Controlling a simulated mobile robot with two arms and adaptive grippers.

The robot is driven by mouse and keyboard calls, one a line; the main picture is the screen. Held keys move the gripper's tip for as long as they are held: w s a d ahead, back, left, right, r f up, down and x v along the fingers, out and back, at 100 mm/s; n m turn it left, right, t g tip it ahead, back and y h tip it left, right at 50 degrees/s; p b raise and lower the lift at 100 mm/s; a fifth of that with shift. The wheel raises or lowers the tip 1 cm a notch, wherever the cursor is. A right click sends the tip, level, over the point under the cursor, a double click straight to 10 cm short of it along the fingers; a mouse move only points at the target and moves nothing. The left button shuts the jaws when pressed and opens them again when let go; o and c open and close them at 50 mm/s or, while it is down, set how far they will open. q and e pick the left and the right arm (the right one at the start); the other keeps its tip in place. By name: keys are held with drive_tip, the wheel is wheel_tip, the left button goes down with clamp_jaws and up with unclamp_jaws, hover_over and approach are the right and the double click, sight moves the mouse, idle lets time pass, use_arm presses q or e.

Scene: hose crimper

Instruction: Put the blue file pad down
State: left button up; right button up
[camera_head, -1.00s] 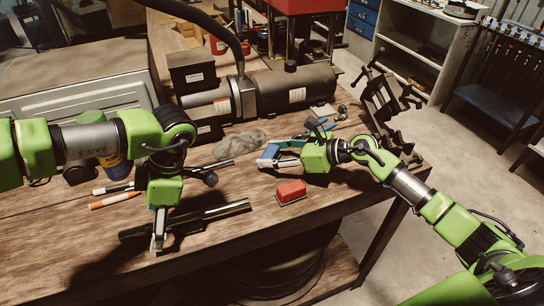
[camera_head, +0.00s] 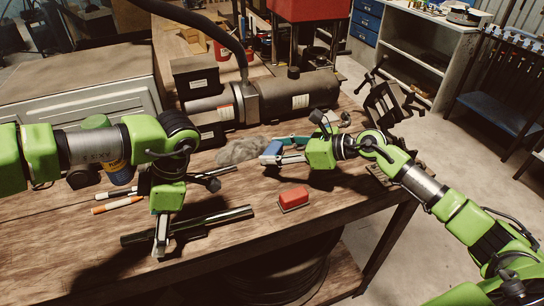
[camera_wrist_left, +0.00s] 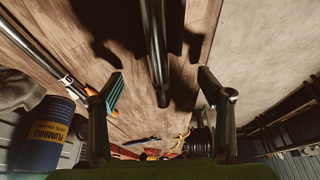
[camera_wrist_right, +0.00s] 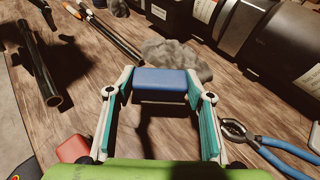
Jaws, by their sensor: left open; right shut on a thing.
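The blue file pad (camera_head: 272,149) is a small blue block between the fingertips of my right gripper (camera_head: 276,152). In the right wrist view the pad (camera_wrist_right: 165,78) spans the gap between the fingers, with a dark shadow on the wood below it. I cannot tell for sure how high it is above the workbench (camera_head: 340,195). My left gripper (camera_head: 161,238) is open and empty, pointing down over the front of the bench near a dark metal tube (camera_head: 215,221). That tube also shows between the fingers in the left wrist view (camera_wrist_left: 157,55).
A grey rag (camera_head: 240,150) lies just behind the pad. A red block (camera_head: 293,197) lies in front of the right gripper. Blue-handled pliers (camera_wrist_right: 280,148) lie right of it in the right wrist view. A dark machine (camera_head: 290,95) stands behind. Bare wood lies right of the red block.

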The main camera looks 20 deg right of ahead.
sight(276, 171)
drive_tip(key=shift+f, duration=2.05)
drive_tip(key=shift+f, duration=0.2)
drive_tip(key=o, duration=1.3)
drive_tip(key=shift+o, duration=0.2)
drive_tip(key=shift+r, duration=0.2)
drive_tip(key=v, duration=1)
drive_tip(key=shift+s+d+f, duration=0.1)
drive_tip(key=shift+s+d, duration=0.1)
drive_tip(key=shift+s, duration=0.05)
drive_tip(key=shift+v, duration=0.75)
